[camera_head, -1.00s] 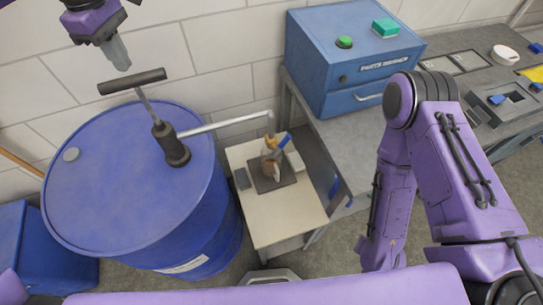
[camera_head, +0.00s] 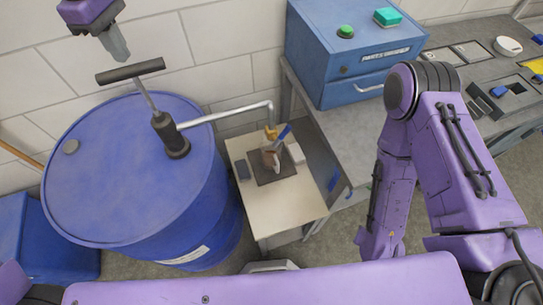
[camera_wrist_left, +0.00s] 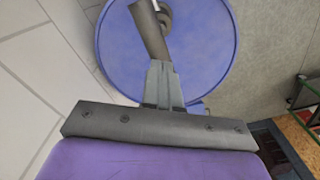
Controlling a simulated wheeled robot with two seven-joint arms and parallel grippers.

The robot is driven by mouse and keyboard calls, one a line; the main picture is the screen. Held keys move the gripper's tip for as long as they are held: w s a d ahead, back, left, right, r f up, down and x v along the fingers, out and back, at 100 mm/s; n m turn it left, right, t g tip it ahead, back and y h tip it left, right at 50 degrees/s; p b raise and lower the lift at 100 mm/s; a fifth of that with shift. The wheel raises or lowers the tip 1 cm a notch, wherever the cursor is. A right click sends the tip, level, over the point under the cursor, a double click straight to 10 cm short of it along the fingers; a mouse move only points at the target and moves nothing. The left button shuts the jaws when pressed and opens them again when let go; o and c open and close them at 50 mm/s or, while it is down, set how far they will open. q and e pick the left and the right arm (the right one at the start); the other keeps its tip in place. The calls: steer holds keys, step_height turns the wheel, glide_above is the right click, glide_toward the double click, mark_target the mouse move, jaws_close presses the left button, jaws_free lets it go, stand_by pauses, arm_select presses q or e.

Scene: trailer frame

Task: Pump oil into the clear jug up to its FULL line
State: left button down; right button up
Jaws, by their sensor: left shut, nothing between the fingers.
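The blue oil drum (camera_head: 110,200) stands at the left, with a dark hand pump (camera_head: 172,140) upright on its lid. The pump's T-handle (camera_head: 131,71) is raised on its rod. The metal spout (camera_head: 225,114) reaches right and bends down over the small jug (camera_head: 272,155) on the side table. The jug is partly hidden and its oil level is too small to read. My left gripper (camera_head: 120,50) is shut and empty, just above and left of the T-handle. In the left wrist view its fingers (camera_wrist_left: 162,75) overlap the handle bar (camera_wrist_left: 150,30). My right gripper is out of view.
The jug stands on a dark mat (camera_head: 285,176) on a pale side table (camera_head: 280,208). A blue parts washer (camera_head: 350,50) with a green button stands on a grey bench (camera_head: 350,128). A blue bin (camera_head: 40,240) is left of the drum. My right arm hangs at the right.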

mark_target(129, 66)
arm_select(q)
steer(key=shift+f+b, duration=2.4)
steer(key=shift+f, duration=3.05)
step_height(129, 66, up, 6)
steer(key=p, duration=0.7)
steer(key=shift+r, duration=0.2)
steer(key=shift+r+p, duration=0.3)
steer(key=shift+r, duration=2)
steer(key=shift+f+b, duration=2.5)
steer(key=shift+f, duration=3)
step_height(129, 66, up, 6)
steer(key=p, duration=0.5)
steer(key=shift+f, duration=0.15)
steer(key=shift+r, duration=2.7)
